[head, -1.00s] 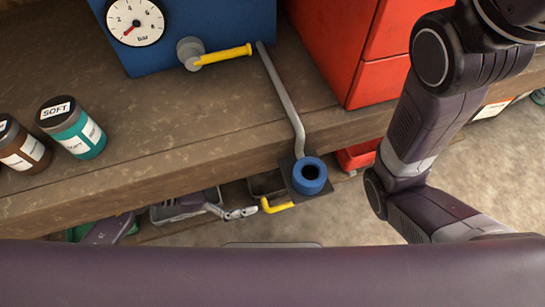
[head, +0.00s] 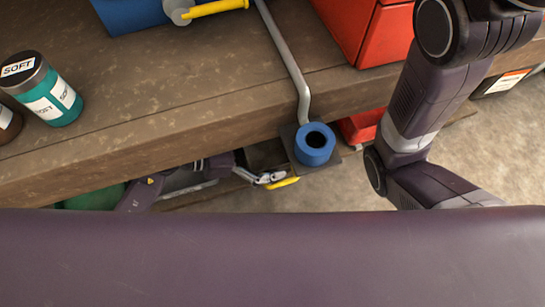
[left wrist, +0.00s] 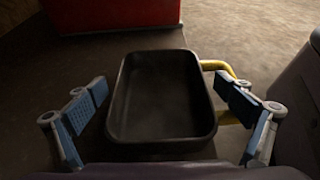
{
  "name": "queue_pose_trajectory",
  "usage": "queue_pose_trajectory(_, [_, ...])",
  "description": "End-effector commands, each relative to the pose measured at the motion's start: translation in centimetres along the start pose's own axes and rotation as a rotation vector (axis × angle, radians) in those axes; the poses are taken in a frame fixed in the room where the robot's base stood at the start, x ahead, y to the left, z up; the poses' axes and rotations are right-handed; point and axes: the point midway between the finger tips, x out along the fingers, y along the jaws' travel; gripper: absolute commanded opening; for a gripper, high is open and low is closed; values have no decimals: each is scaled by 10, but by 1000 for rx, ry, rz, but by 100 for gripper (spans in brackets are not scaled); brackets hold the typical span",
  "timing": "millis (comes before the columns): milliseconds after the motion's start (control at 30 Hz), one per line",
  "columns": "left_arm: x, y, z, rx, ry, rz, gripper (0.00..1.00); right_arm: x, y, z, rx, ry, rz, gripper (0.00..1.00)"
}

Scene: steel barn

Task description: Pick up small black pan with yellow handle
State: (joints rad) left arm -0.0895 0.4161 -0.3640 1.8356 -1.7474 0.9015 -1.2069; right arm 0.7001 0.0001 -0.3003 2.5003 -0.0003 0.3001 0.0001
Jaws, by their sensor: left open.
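The small black pan (left wrist: 162,97) is rectangular and deep, with a yellow handle (left wrist: 228,68) on its right side in the left wrist view. In the head view the pan (head: 266,154) is partly hidden below the bench edge, with the handle (head: 283,183) in front. My left gripper (head: 262,177) is open, right by the handle. In the left wrist view its fingers lie to either side of the pan, the right one close to the handle and overlapping it in view. Contact cannot be told. My right gripper is out of view.
The wooden bench (head: 180,105) overhangs the pan's place. A blue ring-shaped fitting (head: 315,144) on a dark plate with a grey pipe sits just beside and above the pan. A red box (left wrist: 112,14) stands beyond the pan. Concrete floor is open to the right.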

Motion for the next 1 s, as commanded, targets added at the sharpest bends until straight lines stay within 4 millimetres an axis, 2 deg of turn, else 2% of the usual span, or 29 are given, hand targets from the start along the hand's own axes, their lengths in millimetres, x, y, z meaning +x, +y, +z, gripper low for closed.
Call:
queue_pose_trajectory(133, [0,0,1,0,0,0,94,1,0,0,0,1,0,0])
queue_pose_trajectory(567, [-1,0,1,0,-1,0,48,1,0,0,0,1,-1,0])
queue_pose_trajectory(1000, [-6,6,9,1,-1,2,48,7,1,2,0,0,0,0])
